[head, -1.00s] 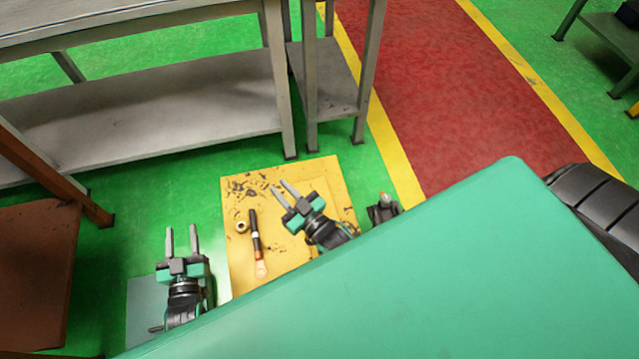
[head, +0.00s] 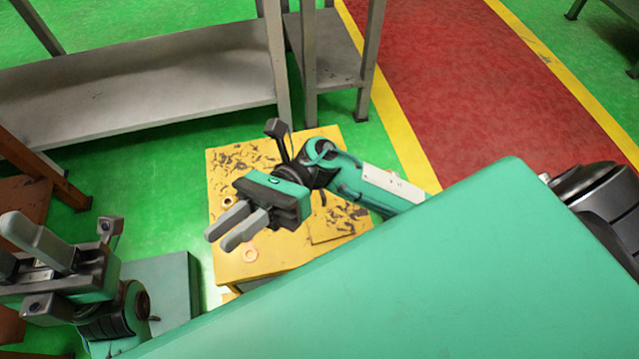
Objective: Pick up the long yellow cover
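I cannot clearly make out a long yellow cover in the head view. My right gripper (head: 221,239) is above the yellow worktop (head: 230,158), its two fingers slightly apart and pointing to the lower left, with nothing seen between them. The gripper and arm hide the middle of the worktop. My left gripper (head: 8,246) is at the left edge, left of the worktop, its fingers apart. Part of it is cut off by the frame.
A small ring (head: 227,202) and an orange ring-like end (head: 250,254) show on the worktop. A grey-green block (head: 166,282) stands to its left. A grey shelf bench (head: 140,88) is behind. A red walkway (head: 470,90) with yellow edges runs at the right.

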